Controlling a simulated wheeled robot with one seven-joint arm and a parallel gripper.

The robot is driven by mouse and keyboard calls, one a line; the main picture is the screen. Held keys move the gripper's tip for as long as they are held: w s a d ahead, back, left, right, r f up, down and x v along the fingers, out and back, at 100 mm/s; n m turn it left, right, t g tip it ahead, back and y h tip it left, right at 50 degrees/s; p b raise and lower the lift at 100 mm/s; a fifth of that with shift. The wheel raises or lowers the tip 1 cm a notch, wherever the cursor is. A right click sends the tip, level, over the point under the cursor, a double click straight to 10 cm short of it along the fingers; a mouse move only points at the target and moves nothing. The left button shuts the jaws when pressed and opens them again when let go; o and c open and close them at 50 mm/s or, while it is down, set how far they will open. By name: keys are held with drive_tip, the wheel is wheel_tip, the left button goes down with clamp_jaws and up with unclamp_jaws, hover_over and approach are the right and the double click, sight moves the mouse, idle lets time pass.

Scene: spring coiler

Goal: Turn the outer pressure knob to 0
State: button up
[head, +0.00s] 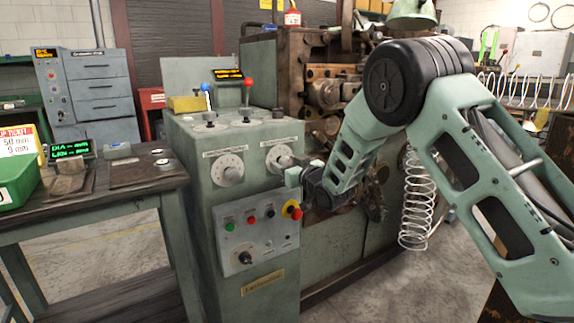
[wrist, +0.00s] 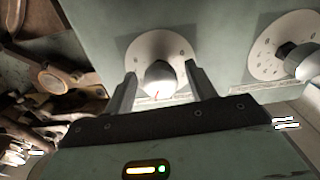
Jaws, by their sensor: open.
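Two white round dials with grey knobs sit side by side on the green control cabinet. The left knob (head: 231,173) is clear of my arm in the head view. The other knob (wrist: 297,61) is at the right in the wrist view, outside the fingers. The dial labels and numbers are too small to read.
Below the dials is a button panel (head: 258,237) with a red-and-yellow stop button (head: 292,210). Levers with blue (head: 205,87) and red (head: 248,83) balls stand on the cabinet top. A coiled spring (head: 416,205) hangs beside my arm. A workbench (head: 90,203) stands left.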

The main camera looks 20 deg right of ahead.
drive_tip(key=c, duration=1)
